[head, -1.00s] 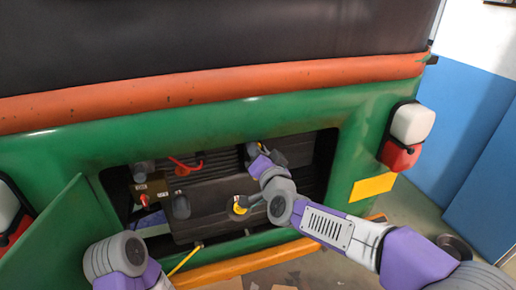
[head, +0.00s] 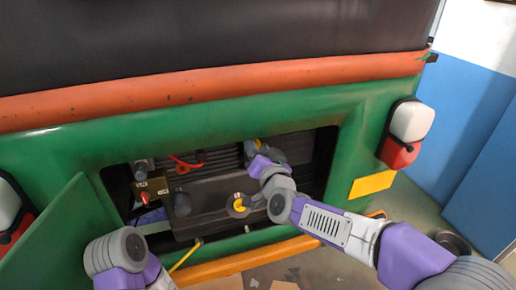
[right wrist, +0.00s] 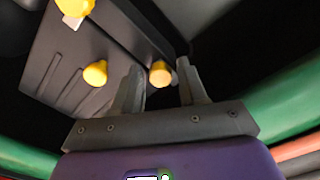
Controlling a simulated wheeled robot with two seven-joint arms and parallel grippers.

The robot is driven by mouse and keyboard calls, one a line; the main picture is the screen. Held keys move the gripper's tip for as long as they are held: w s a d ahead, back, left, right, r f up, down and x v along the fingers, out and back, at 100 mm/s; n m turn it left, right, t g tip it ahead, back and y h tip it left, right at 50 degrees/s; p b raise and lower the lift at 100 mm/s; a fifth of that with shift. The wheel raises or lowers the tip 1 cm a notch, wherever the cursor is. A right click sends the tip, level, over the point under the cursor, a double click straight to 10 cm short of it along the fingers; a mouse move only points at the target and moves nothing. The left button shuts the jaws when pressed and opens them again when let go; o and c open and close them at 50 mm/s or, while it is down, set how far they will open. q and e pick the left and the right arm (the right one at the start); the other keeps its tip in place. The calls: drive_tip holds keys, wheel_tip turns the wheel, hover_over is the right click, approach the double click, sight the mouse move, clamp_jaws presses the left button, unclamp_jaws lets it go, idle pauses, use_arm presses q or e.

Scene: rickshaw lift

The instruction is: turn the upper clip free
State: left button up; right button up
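My right gripper (head: 256,148) reaches into the open rear bay, at its upper right. In the right wrist view its two fingers (right wrist: 160,85) are apart, and a yellow knob (right wrist: 160,73) shows in the gap between them. I cannot tell whether the fingers touch it. Two more yellow knobs (right wrist: 95,73) (right wrist: 75,8) sit further left along a dark ribbed panel (right wrist: 80,55). The upper clip is mostly hidden by the gripper. My left gripper is not in view.
The green rickshaw body (head: 70,150) frames the bay, with an open green flap (head: 70,225) at left. A red lever (head: 186,162) and a labelled switch box (head: 150,193) are inside. An orange bar (head: 240,262) crosses below; the right lamp (head: 405,133) stands clear.

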drive_tip(key=shift+o, duration=0.8)
drive_tip(key=v, duration=0.7)
drive_tip(key=shift+s, duration=0.25)
